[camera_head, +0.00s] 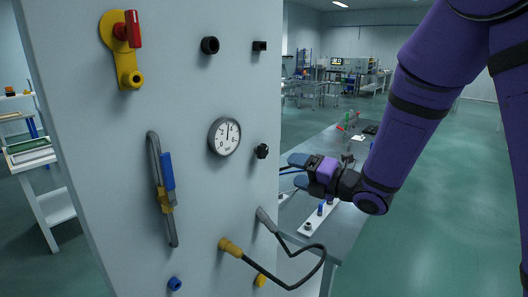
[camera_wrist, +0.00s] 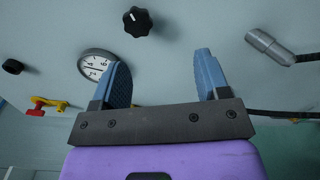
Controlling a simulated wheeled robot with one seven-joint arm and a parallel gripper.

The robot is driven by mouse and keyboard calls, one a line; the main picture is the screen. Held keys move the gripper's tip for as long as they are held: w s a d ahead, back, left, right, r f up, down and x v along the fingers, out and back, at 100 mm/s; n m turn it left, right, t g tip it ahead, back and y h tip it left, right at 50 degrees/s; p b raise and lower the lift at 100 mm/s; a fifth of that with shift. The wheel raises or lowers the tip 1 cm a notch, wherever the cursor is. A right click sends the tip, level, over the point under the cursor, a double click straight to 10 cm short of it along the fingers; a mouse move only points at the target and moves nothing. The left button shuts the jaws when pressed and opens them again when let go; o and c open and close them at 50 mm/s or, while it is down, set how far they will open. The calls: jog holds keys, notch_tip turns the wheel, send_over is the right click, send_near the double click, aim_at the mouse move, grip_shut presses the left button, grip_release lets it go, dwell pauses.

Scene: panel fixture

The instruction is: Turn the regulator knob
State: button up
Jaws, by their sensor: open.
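The regulator knob, a small black lobed knob (camera_head: 262,151), is on the panel face near its right edge, right of the round gauge. In the wrist view the knob (camera_wrist: 138,21) shows at the top, beyond the fingertips and left of the middle of the gap. My gripper (camera_head: 289,170) is open, with blue fingers pointing toward the panel, to the right of and slightly below the knob. In the wrist view the gripper (camera_wrist: 162,65) has nothing between its fingers. It is apart from the knob.
The panel (camera_head: 100,190) also carries a gauge (camera_head: 224,136), a yellow valve with a red handle (camera_head: 128,45), a blue-handled lever (camera_head: 167,171) and a yellow plug with a black cable (camera_head: 230,247). A grey connector (camera_wrist: 268,45) sits right of the fingers. A table (camera_head: 325,160) stands behind.

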aim_at(265, 151)
jog(key=w+a+r+n, duration=0.1)
jog(key=w+a+n, duration=0.1)
jog(key=a+n, duration=0.1)
jog(key=w+a+r+n, duration=0.1)
jog(key=w+a+n, duration=0.1)
jog(key=n, duration=0.3)
jog(key=w+a+r+n, duration=0.1)
jog(key=w+a+n, duration=0.1)
jog(key=a+n, duration=0.1)
jog(key=shift+a+n+y, duration=0.3)
jog(key=shift+a+n, duration=0.1)
jog(key=shift+n, duration=0.5)
jog(key=c, duration=0.9)
jog(key=shift+m, duration=0.3)
